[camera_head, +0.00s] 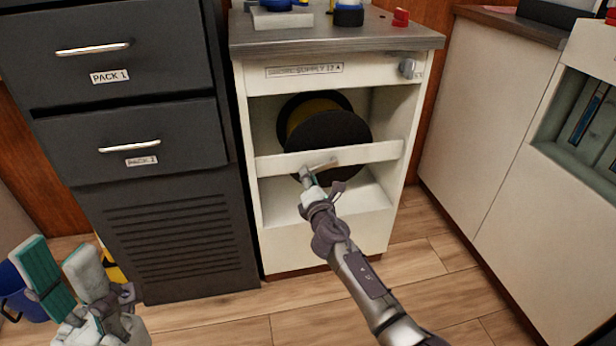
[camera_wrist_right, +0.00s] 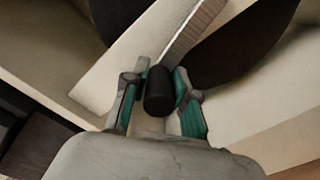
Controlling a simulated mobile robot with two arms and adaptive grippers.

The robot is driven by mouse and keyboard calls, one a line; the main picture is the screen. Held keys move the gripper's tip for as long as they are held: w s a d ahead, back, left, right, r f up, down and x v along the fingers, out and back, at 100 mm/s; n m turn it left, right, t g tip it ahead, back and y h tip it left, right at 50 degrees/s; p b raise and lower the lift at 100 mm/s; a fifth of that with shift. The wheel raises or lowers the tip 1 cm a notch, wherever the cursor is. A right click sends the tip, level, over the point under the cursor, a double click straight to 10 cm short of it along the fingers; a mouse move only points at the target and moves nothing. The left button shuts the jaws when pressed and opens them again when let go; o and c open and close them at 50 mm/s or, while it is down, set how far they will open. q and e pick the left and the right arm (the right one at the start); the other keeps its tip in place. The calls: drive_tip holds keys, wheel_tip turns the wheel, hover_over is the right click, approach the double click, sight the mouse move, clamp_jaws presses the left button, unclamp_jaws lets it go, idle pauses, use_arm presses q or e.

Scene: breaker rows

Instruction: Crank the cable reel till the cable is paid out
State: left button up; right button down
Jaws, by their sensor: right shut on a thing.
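The cable reel (camera_head: 328,131) has dark round flanges and a yellow core, and sits inside the open white cabinet, behind its cross bar. Its crank is a metal arm (camera_wrist_right: 192,32) with a black handle (camera_wrist_right: 159,92), in front of the bar. My right gripper (camera_head: 305,178) is at the crank, and in the right wrist view its teal-padded fingers (camera_wrist_right: 157,97) are shut around the black handle. My left gripper (camera_head: 62,272) is at the lower left of the head view, empty, with its fingers apart. The cable itself cannot be made out.
The white cross bar (camera_head: 375,152) runs close behind the crank. A dark drawer cabinet (camera_head: 180,175) stands to the left and a white cabinet (camera_head: 487,110) to the right. Small items, including a red one (camera_head: 401,17), stand on the countertop. A blue bucket (camera_head: 20,298) is at the lower left.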

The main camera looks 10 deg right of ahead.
drive_tip(key=shift+w+d+f+n+b, duration=0.1)
drive_tip(key=shift+d+f+n+b, duration=0.3)
drive_tip(key=shift+n, duration=0.75)
drive_tip(key=shift+w+d+f+n+b, duration=0.1)
drive_tip(key=shift+d+f+n, duration=0.5)
drive_tip(key=shift+n, duration=0.55)
drive_tip(key=shift+a+f, duration=0.15)
drive_tip(key=c, duration=1.1)
unclamp_jaws()
drive_tip(key=shift+o, duration=0.6)
drive_tip(key=shift+s+a+f, duration=0.1)
drive_tip(key=s, duration=1.2)
drive_tip(key=shift+d, duration=0.25)
